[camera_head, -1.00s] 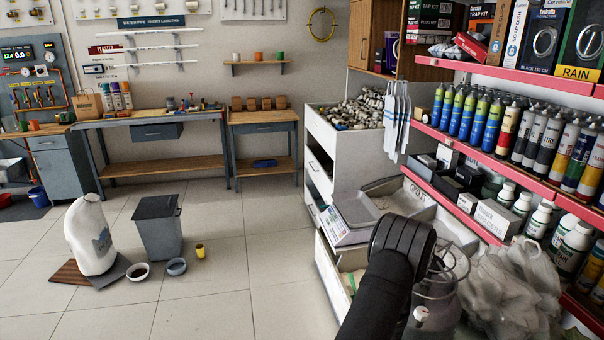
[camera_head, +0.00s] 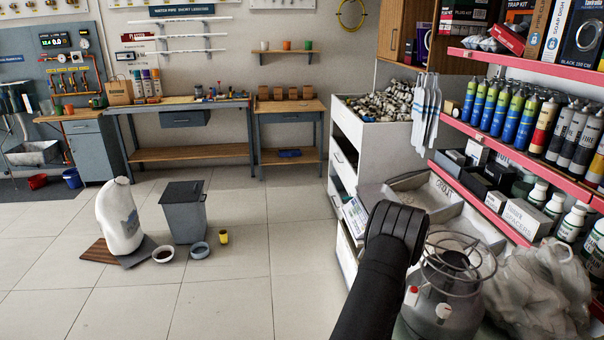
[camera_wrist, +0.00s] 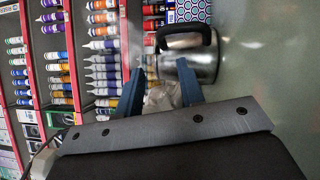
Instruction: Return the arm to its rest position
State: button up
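My black arm (camera_head: 378,285) rises from the lower edge of the head view, and its rounded joint is in front of the grey scale and the white drawers. My gripper is not visible in the head view. In the wrist view my gripper (camera_wrist: 160,88) has its two blue fingers spread apart. Nothing is held between them; a pale, crumpled thing shows behind the gap.
A grey gas cylinder (camera_head: 440,305) and clear plastic bags (camera_head: 540,295) are close right of my arm. Pink-edged shelves (camera_head: 480,135) stand at right. A bin (camera_head: 185,212) and white jug (camera_head: 119,220) stand on the floor; the middle floor is clear.

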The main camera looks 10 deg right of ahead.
jog(key=shift+w+a, duration=0.3)
jog(key=shift+a, duration=0.1)
jog(key=x, duration=1)
jog(key=shift+s+d, duration=0.2)
jog(key=shift+d, duration=0.1)
jog(key=v, duration=1.2)
jog(key=x, duration=1.2)
jog(key=shift+s, duration=0.1)
jog(key=shift+f, duration=0.15)
